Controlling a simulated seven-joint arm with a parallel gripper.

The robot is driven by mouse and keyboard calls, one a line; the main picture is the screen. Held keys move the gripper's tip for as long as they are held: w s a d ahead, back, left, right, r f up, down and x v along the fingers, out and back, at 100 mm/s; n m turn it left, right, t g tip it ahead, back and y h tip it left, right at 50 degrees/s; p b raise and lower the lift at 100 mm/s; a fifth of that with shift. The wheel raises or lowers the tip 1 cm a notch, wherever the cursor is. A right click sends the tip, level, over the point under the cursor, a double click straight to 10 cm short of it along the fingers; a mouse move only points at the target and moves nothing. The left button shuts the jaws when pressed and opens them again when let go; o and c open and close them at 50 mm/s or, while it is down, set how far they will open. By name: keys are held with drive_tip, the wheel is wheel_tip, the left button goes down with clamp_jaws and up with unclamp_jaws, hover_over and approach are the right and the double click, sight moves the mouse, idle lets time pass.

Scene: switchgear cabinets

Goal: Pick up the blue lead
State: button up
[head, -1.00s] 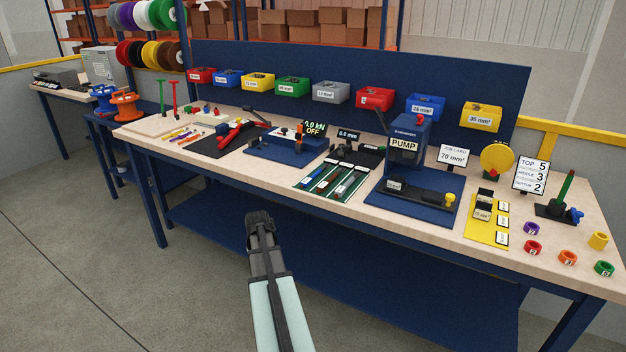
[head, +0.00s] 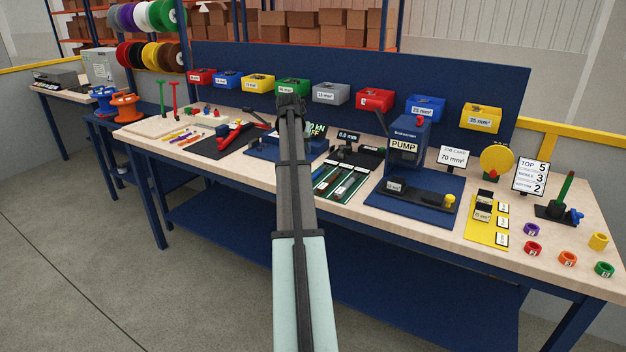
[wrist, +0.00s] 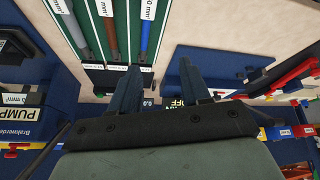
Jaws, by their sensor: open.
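The blue lead (wrist: 147,35) lies in a green tray (wrist: 130,22) on the bench, beside a brown lead (wrist: 109,32) and a greyish lead (wrist: 76,27). White labels are on the leads. The tray also shows in the head view (head: 318,192), partly behind my arm. My gripper (wrist: 158,70) is open, with nothing between its fingers. In the wrist view the fingers point toward the tray's labelled end, below the blue lead in the picture and apart from it. In the head view my gripper (head: 291,103) is up in front of the bench's back panel.
A blue pump unit (head: 405,150) stands right of the tray. A blue fixture (head: 270,147) with a display is left of it. Coloured bins (head: 331,94) hang on the back panel. Loose coloured rings (head: 568,258) lie at the bench's right end.

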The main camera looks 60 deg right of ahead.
drive_tip(key=d+m, duration=0.1)
drive_tip(key=d, duration=0.1)
drive_tip(key=m+g+y, duration=0.1)
drive_tip(key=m, duration=0.2)
approach(316, 175)
drive_tip(key=f, duration=0.5)
drive_tip(key=d+f, duration=0.1)
drive_tip(key=f, duration=0.1)
drive_tip(key=shift+w+f, duration=0.2)
drive_tip(key=shift+w, duration=0.15)
drive_tip(key=shift+c, duration=0.2)
clamp_jaws()
